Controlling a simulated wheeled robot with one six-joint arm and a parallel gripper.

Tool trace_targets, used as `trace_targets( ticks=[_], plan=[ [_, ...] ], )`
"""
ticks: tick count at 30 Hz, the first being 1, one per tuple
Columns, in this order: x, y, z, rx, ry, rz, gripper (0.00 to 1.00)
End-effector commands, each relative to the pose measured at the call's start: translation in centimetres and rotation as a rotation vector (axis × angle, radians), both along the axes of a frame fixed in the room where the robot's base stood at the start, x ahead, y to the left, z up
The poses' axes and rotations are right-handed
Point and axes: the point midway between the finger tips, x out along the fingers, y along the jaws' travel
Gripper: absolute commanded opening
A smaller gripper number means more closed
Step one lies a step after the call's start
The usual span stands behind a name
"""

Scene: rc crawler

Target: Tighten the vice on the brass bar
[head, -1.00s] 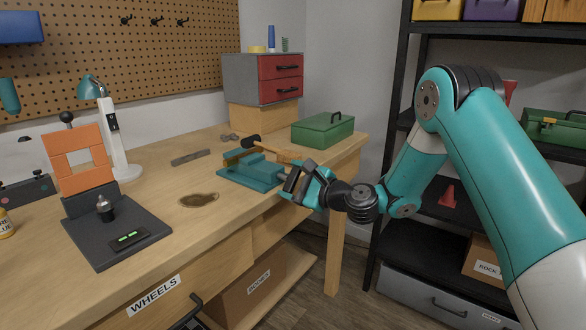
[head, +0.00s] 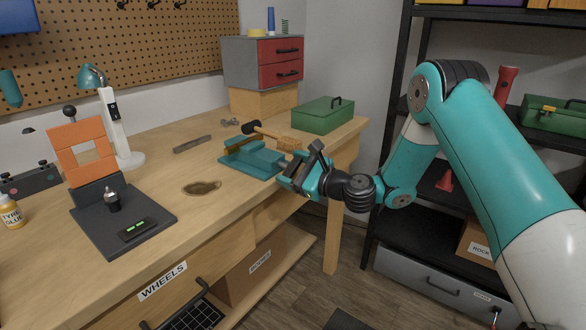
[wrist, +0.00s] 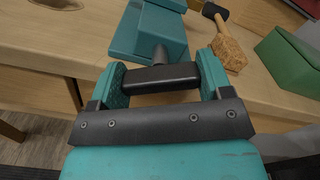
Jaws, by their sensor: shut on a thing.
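The teal vice (head: 255,158) sits on the workbench near its front right edge. The brass bar (head: 238,150) shows as a small yellowish strip at the vice's jaws in the head view; how tightly it is held I cannot tell. In the wrist view the vice body (wrist: 150,30) is at the top, with its screw running to a black crossbar handle (wrist: 160,78). My gripper (head: 300,170) is at the vice's front end. In the wrist view its teal fingers (wrist: 162,80) are shut on the handle, one at each end.
A green toolbox (head: 322,117) stands at the back right. A grey bar (head: 192,145) and a brown stain (head: 201,188) lie left of the vice. A black shelf stands right.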

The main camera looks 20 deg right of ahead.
Motion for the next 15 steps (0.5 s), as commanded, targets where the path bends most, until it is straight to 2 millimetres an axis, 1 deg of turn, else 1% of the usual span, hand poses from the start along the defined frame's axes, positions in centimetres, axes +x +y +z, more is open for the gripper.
trace_targets(
  ticks=[2,3,5,6,15],
  plan=[
    [0.04,-0.12,-0.03,-0.001,0.000,-0.004,0.49],
    [0.04,-0.12,-0.03,-0.001,0.000,-0.004,0.75],
    [0.04,-0.11,-0.03,-0.001,0.000,-0.004,0.88],
    [0.03,-0.10,-0.04,-0.001,0.000,-0.004,0.98],
    [-0.08,-0.12,-0.05,-0.001,0.000,-0.001,0.98]
  ],
)
